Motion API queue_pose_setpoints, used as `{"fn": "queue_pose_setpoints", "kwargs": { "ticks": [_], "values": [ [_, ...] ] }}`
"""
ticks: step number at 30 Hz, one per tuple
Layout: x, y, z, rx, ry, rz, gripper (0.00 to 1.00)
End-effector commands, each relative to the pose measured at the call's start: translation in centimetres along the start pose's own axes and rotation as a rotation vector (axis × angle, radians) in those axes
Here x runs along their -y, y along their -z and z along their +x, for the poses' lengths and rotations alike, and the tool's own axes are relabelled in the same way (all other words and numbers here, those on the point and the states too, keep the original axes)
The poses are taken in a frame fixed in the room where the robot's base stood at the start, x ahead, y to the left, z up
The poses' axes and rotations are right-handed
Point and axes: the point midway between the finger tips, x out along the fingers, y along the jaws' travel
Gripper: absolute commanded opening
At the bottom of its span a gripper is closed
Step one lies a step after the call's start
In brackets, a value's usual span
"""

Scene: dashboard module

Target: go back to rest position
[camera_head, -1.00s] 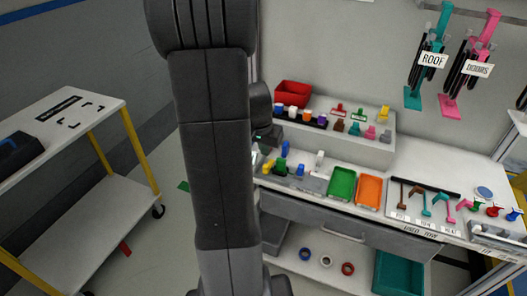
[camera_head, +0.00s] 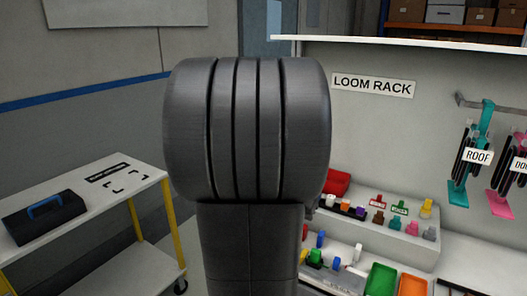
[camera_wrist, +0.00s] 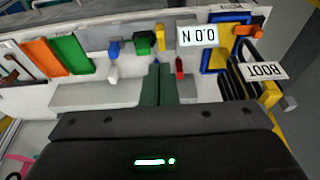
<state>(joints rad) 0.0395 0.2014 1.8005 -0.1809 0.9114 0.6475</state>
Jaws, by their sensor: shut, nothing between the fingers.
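My gripper (camera_wrist: 158,72) shows in the wrist view with its two dark fingers side by side and nothing between them. Its dark housing with a lit green mark fills the bottom of that view. The fingers are over the workbench, seen upside down, with the small coloured parts beyond their tips. In the head view my arm fills the middle and hides the gripper.
The head view shows a workbench with green (camera_head: 381,279) and orange (camera_head: 413,284) trays, a red bin (camera_head: 337,183), and hanging looms by the ROOF label (camera_head: 478,156). A cart (camera_head: 130,193) with a dark toolbox (camera_head: 45,217) stands left. The wrist view shows a BOOT label (camera_wrist: 262,71).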

Motion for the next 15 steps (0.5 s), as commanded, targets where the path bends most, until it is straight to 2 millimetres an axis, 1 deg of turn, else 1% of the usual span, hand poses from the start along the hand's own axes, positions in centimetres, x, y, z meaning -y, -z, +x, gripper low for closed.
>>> {"fn": "queue_pose_setpoints", "kwargs": {
  "ticks": [5, 8, 15],
  "values": [
    [0.0, 0.1, 0.5, 0.002, -0.001, 0.0, 0.0],
    [0.0, 0.2, 1.5, 0.003, -0.003, 0.0, 0.0],
    [-0.1, 0.8, 5.2, 0.004, -0.003, 0.001, 0.0]
  ]
}}
